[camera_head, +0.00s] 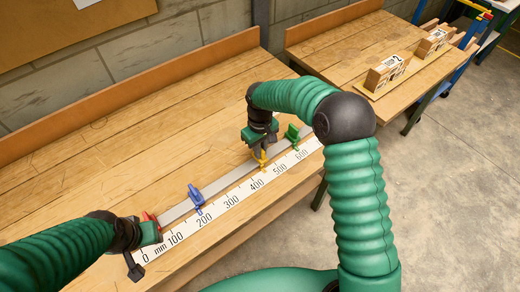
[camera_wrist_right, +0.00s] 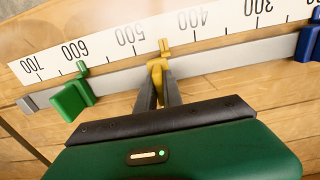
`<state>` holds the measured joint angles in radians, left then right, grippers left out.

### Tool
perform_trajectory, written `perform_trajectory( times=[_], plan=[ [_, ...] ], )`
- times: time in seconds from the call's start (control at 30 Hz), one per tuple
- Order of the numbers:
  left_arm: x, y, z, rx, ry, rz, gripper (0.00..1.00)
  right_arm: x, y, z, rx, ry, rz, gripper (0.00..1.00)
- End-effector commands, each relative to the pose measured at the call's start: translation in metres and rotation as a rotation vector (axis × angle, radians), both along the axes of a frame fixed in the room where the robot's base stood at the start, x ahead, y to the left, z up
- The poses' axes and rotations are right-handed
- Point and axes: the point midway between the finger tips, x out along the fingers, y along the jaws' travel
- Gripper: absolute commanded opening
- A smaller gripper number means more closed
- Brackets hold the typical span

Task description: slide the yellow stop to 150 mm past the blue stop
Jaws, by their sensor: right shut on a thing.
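The yellow stop (camera_head: 260,157) sits on a grey rail (camera_head: 230,181) beside a white millimetre scale (camera_head: 217,213). Its pointer lies between the 400 and 500 marks, roughly 440, also in the right wrist view (camera_wrist_right: 157,66). My right gripper (camera_wrist_right: 158,88) is shut on the yellow stop. The blue stop (camera_head: 196,197) sits on the rail near the 200 mark, and its edge shows at the right of the wrist view (camera_wrist_right: 311,42). My left gripper (camera_head: 143,245) is by the scale's zero end, close to the red stop; its fingers are not clear.
A red stop (camera_head: 151,219) is near the rail's low end. A green stop (camera_head: 292,132) stands beyond the yellow one, near 600. The rail between blue and yellow is clear. A second table (camera_head: 350,42) at the back right holds wooden blocks (camera_head: 387,73).

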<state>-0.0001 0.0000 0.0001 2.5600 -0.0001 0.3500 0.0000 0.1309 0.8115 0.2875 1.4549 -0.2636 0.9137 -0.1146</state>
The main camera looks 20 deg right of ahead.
Motion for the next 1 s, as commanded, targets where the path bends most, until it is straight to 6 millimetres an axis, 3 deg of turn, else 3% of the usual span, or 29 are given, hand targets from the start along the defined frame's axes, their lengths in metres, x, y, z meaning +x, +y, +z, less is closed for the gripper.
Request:
perform_trajectory(
  times=[0.37,0.47,0.73,1.0],
  plan=[
    [0.000,0.000,0.001,0.000,0.000,0.000,0.36,0.002,0.004,0.003,0.002,-0.008,0.002,0.00],
    [0.000,0.000,0.005,0.000,0.000,0.000,0.36,-0.003,0.018,0.005,0.002,-0.009,0.006,0.00],
    [0.000,0.000,0.016,0.000,0.000,0.000,0.36,-0.025,0.079,0.005,0.003,-0.009,0.007,0.00],
    [0.000,0.000,0.017,0.000,0.000,0.000,0.36,-0.031,0.096,0.003,0.004,-0.010,0.001,0.00]
  ],
)
